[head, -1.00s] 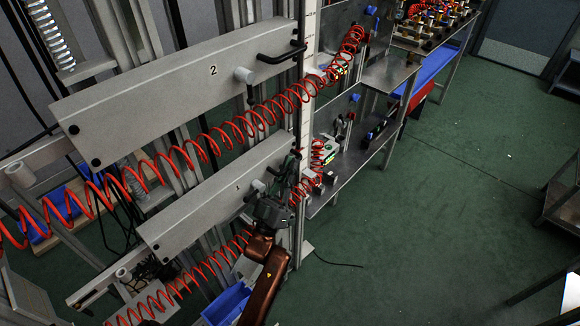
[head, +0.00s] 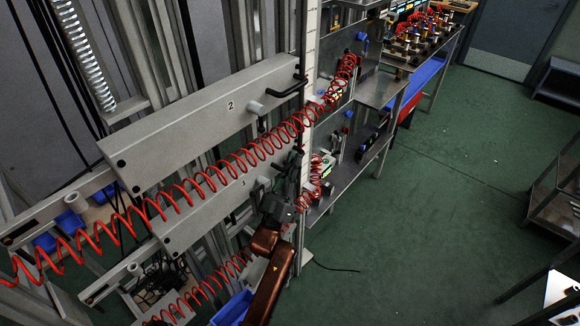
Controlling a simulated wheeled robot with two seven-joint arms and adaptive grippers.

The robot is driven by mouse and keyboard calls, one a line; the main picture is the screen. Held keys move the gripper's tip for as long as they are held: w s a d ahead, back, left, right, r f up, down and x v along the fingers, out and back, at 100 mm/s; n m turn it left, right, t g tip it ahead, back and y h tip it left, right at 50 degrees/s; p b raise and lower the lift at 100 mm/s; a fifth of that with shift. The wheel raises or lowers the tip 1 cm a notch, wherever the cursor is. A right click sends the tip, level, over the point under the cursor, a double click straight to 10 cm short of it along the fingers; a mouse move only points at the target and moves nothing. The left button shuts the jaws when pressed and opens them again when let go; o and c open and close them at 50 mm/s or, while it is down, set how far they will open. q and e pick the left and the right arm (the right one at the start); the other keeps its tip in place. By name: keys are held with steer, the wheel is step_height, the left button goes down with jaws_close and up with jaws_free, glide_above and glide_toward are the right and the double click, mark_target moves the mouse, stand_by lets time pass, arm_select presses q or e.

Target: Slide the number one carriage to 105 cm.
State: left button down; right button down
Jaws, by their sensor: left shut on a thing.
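The number one carriage (head: 212,205) is a long pale grey bar marked "1", the lower of two on the upright rails. My left gripper (head: 288,190) is at its right end, shut on what seems to be its handle, which the gripper hides. A grey knob on this carriage is partly hidden beside the gripper. A pale upright scale (head: 310,45) with tick marks stands just right of the carriages; its numbers are too small to read. My right gripper is not in view.
The number two carriage (head: 190,130), with a black handle (head: 287,88), sits close above. A red coiled hose (head: 180,195) crosses in front of both carriages. Metal shelves (head: 345,170) with devices stand right of the scale. Green floor (head: 430,220) is open at the right.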

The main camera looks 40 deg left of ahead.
arm_select(q)
steer(key=shift+r, duration=0.15)
steer(key=c, duration=2)
jaws_free()
steer(key=v, duration=1.2)
